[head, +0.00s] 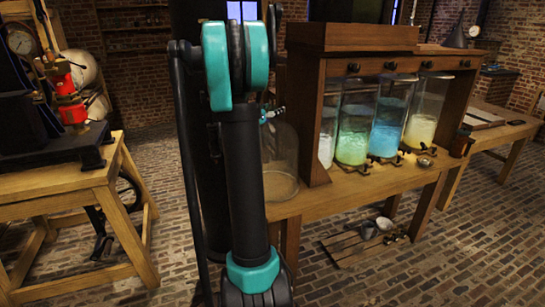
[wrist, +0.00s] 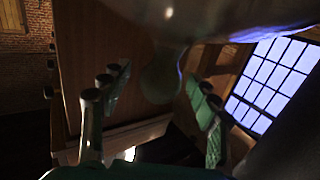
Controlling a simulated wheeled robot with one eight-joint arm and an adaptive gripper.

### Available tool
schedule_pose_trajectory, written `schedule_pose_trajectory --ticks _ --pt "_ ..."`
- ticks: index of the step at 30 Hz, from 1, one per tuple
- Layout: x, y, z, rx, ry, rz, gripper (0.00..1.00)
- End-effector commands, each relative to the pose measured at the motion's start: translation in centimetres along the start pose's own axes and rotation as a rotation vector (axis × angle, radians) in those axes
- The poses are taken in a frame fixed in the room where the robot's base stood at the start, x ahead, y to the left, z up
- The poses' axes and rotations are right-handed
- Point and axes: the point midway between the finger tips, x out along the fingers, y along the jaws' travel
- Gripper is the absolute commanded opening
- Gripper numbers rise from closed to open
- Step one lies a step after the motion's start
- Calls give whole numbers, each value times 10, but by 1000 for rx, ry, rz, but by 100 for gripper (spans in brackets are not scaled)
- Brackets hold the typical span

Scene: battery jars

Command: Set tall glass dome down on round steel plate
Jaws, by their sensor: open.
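The tall glass dome (head: 283,150) stands upright on the wooden bench, left of the jar cabinet, partly hidden behind my arm. A round tan base shows through its lower part; I cannot tell whether this is the round steel plate. In the wrist view, a rounded glass knob (wrist: 163,78), apparently the dome's, is between the two finger pads of my gripper (wrist: 158,88). The pads are spread, with visible gaps on both sides of the knob. In the head view my gripper (head: 271,113) is mostly hidden behind the arm, near the dome's top.
A wooden cabinet (head: 315,110) with several glass jars of coloured liquid stands close right of the dome. Small metal fittings (head: 425,162) lie before the jars. A low wooden pallet (head: 345,247) with cups is on the brick floor. Another wooden table (head: 65,190) stands left.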

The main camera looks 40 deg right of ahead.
Motion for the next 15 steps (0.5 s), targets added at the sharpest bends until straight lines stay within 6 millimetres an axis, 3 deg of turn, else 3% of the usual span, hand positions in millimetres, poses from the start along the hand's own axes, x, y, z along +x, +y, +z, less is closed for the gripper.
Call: schedule_pose_trajectory --ticks 2,15 --pt "0 0 0 0 0 0 61" --pt "0 0 0 0 0 1 6"
